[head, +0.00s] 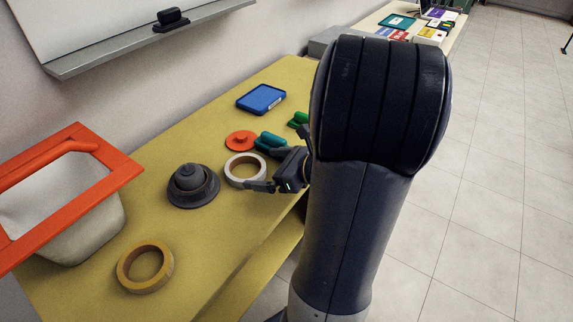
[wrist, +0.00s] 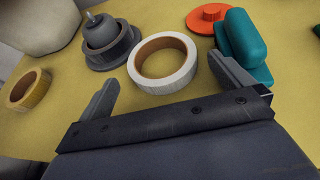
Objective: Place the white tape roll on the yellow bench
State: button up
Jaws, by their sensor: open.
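The white tape roll (head: 245,171) lies flat on the yellow bench (head: 205,240), its brown inner core showing. In the wrist view the white tape roll (wrist: 188,75) lies just ahead of and between my fingertips. My gripper (head: 262,166) is open and low over the bench, with one finger on each side of the roll's near edge. In the wrist view my gripper (wrist: 163,82) holds nothing. I cannot tell whether a finger touches the roll.
A grey domed object (head: 192,185) stands close left of the roll. An orange disc (head: 240,140) and a teal object (head: 270,142) lie close behind. A yellow tape roll (head: 145,267), an orange-rimmed bin (head: 75,190) and a blue tray (head: 261,98) are farther off. The front bench area is clear.

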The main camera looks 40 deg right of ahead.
jog(key=shift+p+v, duration=0.4)
jog(key=shift+v, duration=2.6)
